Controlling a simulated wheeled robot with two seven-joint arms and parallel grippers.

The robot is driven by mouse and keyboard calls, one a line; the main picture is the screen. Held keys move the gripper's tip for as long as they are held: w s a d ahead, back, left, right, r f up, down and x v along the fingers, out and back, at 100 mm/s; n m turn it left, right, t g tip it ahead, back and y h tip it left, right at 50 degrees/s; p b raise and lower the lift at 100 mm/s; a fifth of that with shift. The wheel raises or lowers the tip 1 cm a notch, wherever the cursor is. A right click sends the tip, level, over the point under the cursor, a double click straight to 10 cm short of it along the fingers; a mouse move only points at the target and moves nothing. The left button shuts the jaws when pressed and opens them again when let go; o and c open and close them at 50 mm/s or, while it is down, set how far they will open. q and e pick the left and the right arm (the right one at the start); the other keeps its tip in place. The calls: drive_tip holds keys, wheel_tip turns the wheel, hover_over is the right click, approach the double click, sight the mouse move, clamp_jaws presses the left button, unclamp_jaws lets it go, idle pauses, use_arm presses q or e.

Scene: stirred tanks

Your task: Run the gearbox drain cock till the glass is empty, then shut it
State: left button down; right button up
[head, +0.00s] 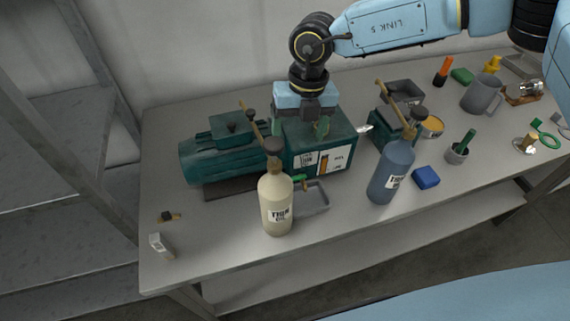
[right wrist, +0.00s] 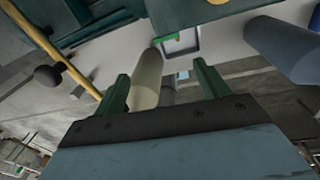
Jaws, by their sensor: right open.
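The teal gearbox (head: 345,135) stands on the bench, joined to a teal motor (head: 215,155). Its front has a white label plate and a narrow sight glass (head: 323,166) showing amber. The drain cock's green handle (head: 300,178) is low on the front, partly behind the cream bottle; it also shows in the right wrist view (right wrist: 166,38). A grey drip tray (head: 318,201) lies below it. My right gripper (head: 300,126) is open and empty, pointing down just above the gearbox top. Whether it touches the gearbox, I cannot tell. My left gripper is not in view.
A cream oil bottle (head: 276,210) stands before the gearbox, close to the cock. A blue bottle (head: 391,172) and a blue block (head: 426,177) stand right of the tray. A grey jug (head: 481,94) is further right. The bench's front left is mostly free.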

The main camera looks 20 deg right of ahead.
drive_tip(key=n+h, duration=0.1)
drive_tip(key=p, duration=0.1)
approach(295, 177)
wheel_tip(295, 177, down, 8)
drive_tip(key=shift+s+r, duration=0.1)
drive_tip(key=shift+s, duration=0.05)
idle(0.3)
